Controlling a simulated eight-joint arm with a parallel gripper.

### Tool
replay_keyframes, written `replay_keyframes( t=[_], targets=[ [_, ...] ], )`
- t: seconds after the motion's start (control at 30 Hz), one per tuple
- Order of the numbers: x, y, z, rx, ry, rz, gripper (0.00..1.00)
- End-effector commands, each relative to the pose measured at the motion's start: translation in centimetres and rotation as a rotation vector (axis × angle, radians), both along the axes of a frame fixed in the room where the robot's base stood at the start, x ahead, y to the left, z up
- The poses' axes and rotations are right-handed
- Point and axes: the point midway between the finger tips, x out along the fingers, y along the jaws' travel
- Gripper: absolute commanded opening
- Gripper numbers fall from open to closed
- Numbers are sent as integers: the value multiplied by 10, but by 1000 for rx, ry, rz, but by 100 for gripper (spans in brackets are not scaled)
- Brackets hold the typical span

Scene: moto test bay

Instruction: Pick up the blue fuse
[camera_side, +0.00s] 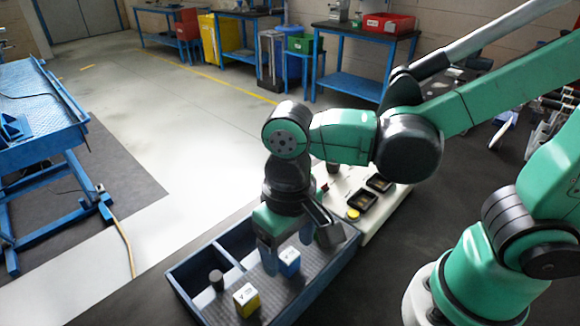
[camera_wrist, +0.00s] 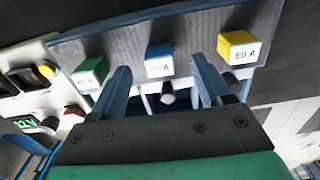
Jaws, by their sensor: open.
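The blue fuse (camera_side: 289,262) is a small block with a white label face. It stands upright in the blue-walled tray (camera_side: 182,294). In the wrist view the blue fuse (camera_wrist: 159,60) shows between the two fingertips, with a gap on each side. My gripper (camera_side: 286,254) points down over the tray, open and empty, its fingers by the blue fuse. In the wrist view my gripper (camera_wrist: 160,66) has its fingers apart. I cannot tell how far the fingertips reach down beside the fuse.
A yellow fuse (camera_side: 246,299) stands nearer the front, labelled 60 A in the wrist view (camera_wrist: 238,46). A green fuse (camera_wrist: 90,73) stands on the other side. A grey cylinder (camera_side: 216,281) is in the tray. A white console (camera_side: 385,213) with buttons and dark sockets adjoins the tray.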

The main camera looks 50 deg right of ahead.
Motion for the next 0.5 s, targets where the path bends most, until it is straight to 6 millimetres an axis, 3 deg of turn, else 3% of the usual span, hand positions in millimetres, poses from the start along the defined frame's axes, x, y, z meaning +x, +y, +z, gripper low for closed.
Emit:
replay_keyframes(
  t=[0.2,0.5],
  targets=[
    [0,0,-12,0,-1,0,71],
    [-1,-1,-13,1,-1,0,68]
  ],
)
